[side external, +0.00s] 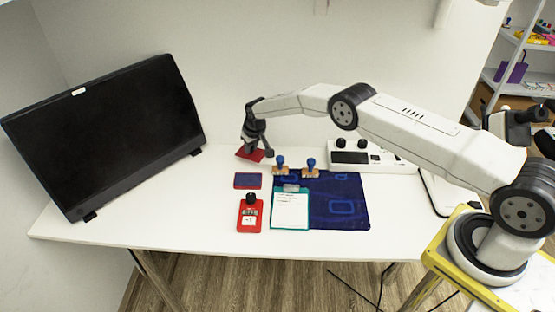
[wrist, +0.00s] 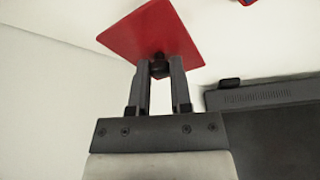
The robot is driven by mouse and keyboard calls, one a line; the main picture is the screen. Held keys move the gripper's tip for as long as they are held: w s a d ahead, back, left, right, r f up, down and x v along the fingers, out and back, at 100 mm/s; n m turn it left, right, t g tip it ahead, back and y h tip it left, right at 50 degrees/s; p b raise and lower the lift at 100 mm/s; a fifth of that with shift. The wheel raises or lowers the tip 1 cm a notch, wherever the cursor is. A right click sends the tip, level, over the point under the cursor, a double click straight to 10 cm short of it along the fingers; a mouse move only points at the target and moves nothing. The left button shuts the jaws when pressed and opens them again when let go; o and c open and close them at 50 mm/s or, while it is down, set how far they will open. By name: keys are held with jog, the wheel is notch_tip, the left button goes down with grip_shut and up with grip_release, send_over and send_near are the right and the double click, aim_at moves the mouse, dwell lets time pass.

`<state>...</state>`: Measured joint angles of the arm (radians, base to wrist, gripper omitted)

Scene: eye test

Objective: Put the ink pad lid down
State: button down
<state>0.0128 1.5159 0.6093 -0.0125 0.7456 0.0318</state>
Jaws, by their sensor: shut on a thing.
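My gripper (side external: 252,147) is shut on the black knob of the red ink pad lid (side external: 243,154), at the back of the white table near the wall. In the wrist view my gripper (wrist: 160,72) has both fingers on the knob, and the flat red lid (wrist: 150,32) extends beyond the fingertips. I cannot tell whether the lid touches the table. The open ink pad (side external: 247,181), blue in a red frame, lies just in front of the lid.
A dark monitor (side external: 105,130) stands at the left. A red piece with a black knob (side external: 250,215), a teal clipboard (side external: 290,210), two blue-handled stamps (side external: 281,163) and a dark blue mat (side external: 345,205) lie nearby. A white device (side external: 380,158) stands behind the mat. The table between monitor and pad is clear.

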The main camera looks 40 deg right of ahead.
aim_at(252, 149)
jog(key=shift+w+f, duration=0.1)
jog(key=shift+f, duration=0.1)
jog(key=shift+f, duration=1.6)
jog(key=shift+f, duration=0.1)
jog(key=c, duration=0.5)
grip_release()
jog(key=shift+c, duration=0.2)
jog(key=shift+r, duration=0.25)
